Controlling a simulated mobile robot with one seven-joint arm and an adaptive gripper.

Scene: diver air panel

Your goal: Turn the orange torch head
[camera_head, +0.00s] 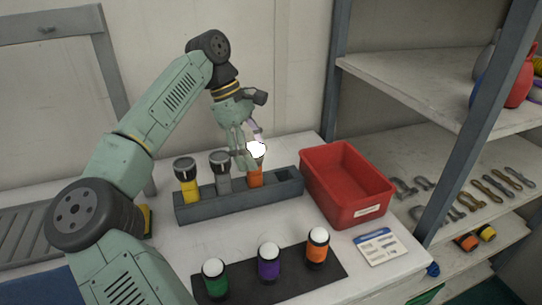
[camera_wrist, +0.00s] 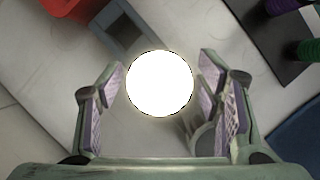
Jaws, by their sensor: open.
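An orange torch (camera_head: 256,179) stands upright in a dark grey rack (camera_head: 225,208), its head (camera_head: 256,150) glowing bright white. In the wrist view the glowing head (camera_wrist: 160,83) is a white disc between my fingers. My gripper (camera_head: 246,152) is open, pointing down over this torch, with one finger on either side of the head. I cannot tell whether either finger touches it. Another orange torch (camera_head: 317,249) with a white top stands on a black mat (camera_head: 240,287) in front.
Grey (camera_head: 222,180) and yellow (camera_head: 188,184) torches with unlit heads stand left in the rack. Purple (camera_head: 268,265) and green (camera_head: 215,283) torches stand on the mat. A red bin (camera_head: 345,195) and a printed card (camera_head: 377,246) are to the right, near the shelves (camera_head: 440,85).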

